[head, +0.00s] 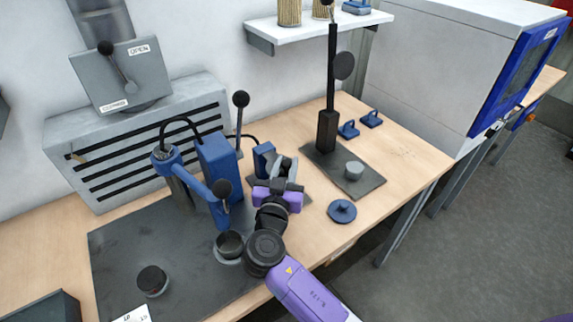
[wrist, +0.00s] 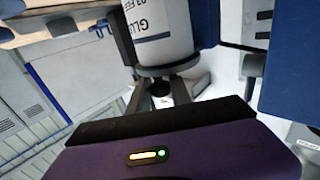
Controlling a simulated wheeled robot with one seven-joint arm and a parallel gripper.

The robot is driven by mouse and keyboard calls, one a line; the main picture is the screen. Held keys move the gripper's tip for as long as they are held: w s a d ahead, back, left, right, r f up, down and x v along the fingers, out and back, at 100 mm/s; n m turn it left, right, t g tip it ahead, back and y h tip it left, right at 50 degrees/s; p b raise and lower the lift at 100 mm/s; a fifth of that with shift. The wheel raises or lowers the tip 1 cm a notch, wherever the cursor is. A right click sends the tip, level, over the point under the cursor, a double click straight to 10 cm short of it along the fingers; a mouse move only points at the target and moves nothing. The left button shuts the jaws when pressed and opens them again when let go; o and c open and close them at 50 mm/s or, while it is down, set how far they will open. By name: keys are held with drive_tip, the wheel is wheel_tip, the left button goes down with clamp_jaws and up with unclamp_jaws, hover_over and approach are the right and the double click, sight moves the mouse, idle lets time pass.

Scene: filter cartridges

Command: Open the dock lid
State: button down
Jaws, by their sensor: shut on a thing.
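My gripper (head: 284,172), with its purple body, is at a small blue upright unit (head: 264,158), which I take to be the dock, in the middle of the table. Its jaws are shut on a dark part there, seemingly the lid, but the gripper hides most of it. In the wrist view the dark fingers (wrist: 165,94) meet at a grey collar (wrist: 168,68) on a white cylinder (wrist: 160,28) with printed text. A blue surface (wrist: 285,70) stands close on the right. How far the lid is open cannot be told.
A larger blue device (head: 214,165) with black-knobbed levers stands close to the left. A grey cup (head: 230,246) sits before it on a dark mat (head: 115,240). A black post (head: 328,130) and small jar (head: 354,171) stand right. A blue disc (head: 342,211) lies near the front edge.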

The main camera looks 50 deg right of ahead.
drive_tip(key=shift+r, duration=0.1)
drive_tip(key=shift+w+r+n+g+y+p, duration=0.15)
drive_tip(key=shift+r+n+y+p, duration=0.2)
drive_tip(key=shift+p, duration=0.25)
drive_tip(key=shift+w+r+n+g+y+p, duration=0.15)
drive_tip(key=shift+r+y+p, duration=0.1)
drive_tip(key=shift+r+p, duration=0.25)
drive_tip(key=shift+w+d+r+b, duration=0.15)
drive_tip(key=shift+w+r+b, duration=0.5)
drive_tip(key=shift+r, duration=0.15)
drive_tip(key=shift+w+d+r+b, duration=0.15)
drive_tip(key=shift+w+r+b, duration=0.35)
drive_tip(key=shift+r+b, duration=0.2)
drive_tip(key=shift+r, duration=0.1)
drive_tip(key=c, duration=1.2)
unclamp_jaws()
drive_tip(key=shift+o, duration=0.2)
